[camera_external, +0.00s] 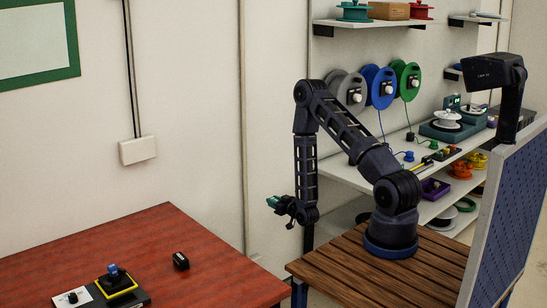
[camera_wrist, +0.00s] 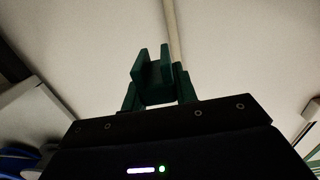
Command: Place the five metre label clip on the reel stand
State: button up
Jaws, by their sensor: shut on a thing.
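My gripper (camera_external: 279,204) hangs at the end of the folded arm, in the air right of the red table. In the wrist view my gripper (camera_wrist: 158,92) is shut on a dark green, U-shaped piece (camera_wrist: 153,74), which appears to be the label clip. No label text can be read on it. I cannot tell which of these is the reel stand.
The red table (camera_external: 165,232) has free room at its back and right. A small black block (camera_external: 181,261) and a white card with a black knob (camera_external: 72,297) lie on it. Grey, blue and green reels (camera_external: 381,88) hang on the wall. A blue perforated panel (camera_external: 515,215) stands at right.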

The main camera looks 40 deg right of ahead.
aim_at(182, 235)
jog(key=shift+s+a+f, duration=0.1)
jog(key=shift+s+f, duration=0.1)
jog(key=s+a+r+n+g+y, duration=0.1)
jog(key=a+r+n+g+y, duration=0.3)
jog(key=a, duration=0.5)
jog(key=a+r+n+g+y, duration=0.2)
jog(key=a+n+y, duration=0.3)
jog(key=a, duration=0.4)
jog(key=s+a+r+n+g+y, duration=0.1)
jog(key=a+r+n+g+y, duration=0.25)
jog(key=a+y, duration=0.4)
jog(key=s+a+r+n+g, duration=0.2)
jog(key=s+a+n+g, duration=0.3)
jog(key=a+g, duration=0.3)
jog(key=shift+s+a+y, duration=0.45)
jog(key=shift+s+a, duration=0.15)
jog(key=shift+s, duration=0.2)
jog(key=shift+a+n, duration=0.1)
jog(key=shift+n, duration=0.15)
jog(key=a, duration=1.7)
jog(key=shift+a+f, duration=0.1)
jog(key=shift+a, duration=0.35)
